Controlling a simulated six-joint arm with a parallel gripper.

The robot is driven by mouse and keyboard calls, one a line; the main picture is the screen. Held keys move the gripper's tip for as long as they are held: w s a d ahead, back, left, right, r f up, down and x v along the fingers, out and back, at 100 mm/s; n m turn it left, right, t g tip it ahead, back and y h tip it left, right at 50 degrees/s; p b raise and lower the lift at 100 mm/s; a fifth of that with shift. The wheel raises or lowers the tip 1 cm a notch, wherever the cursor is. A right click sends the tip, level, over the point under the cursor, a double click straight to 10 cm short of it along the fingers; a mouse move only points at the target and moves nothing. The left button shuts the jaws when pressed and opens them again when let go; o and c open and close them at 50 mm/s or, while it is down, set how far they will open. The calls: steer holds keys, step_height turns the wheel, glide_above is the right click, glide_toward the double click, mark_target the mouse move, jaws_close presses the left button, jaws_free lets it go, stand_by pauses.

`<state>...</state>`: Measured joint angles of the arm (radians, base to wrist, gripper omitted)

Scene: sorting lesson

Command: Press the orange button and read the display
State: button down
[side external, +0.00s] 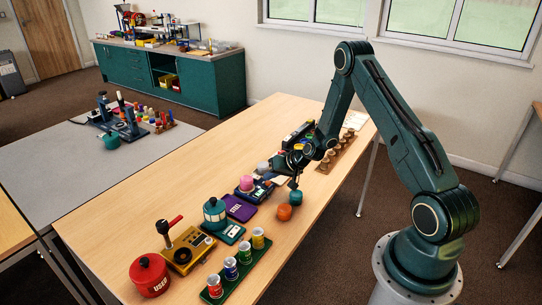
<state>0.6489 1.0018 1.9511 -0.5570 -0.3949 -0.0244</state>
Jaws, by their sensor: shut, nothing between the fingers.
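My gripper (293,183) is shut and empty, pointing down low over the wooden table. An orange rounded object (284,212) sits on the table just below and in front of it. I cannot tell whether this is the orange button. A teal rounded object (296,197) is beside it, close under the fingertips; whether they touch it is unclear. Behind the gripper is a dark device (298,134) with small coloured spots, partly hidden by my wrist. I cannot make out a readable display at this size.
Along the wooden table (105,215) stand a red pot (150,275), a yellow lever device (188,250), a green tray (222,293) of cans, a purple box (239,207) and a pink-domed device (247,183). A rack of brown pegs (335,152) is behind the gripper.

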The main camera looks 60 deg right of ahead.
steer(key=shift+r, duration=0.3)
steer(key=shift+r, duration=2.5)
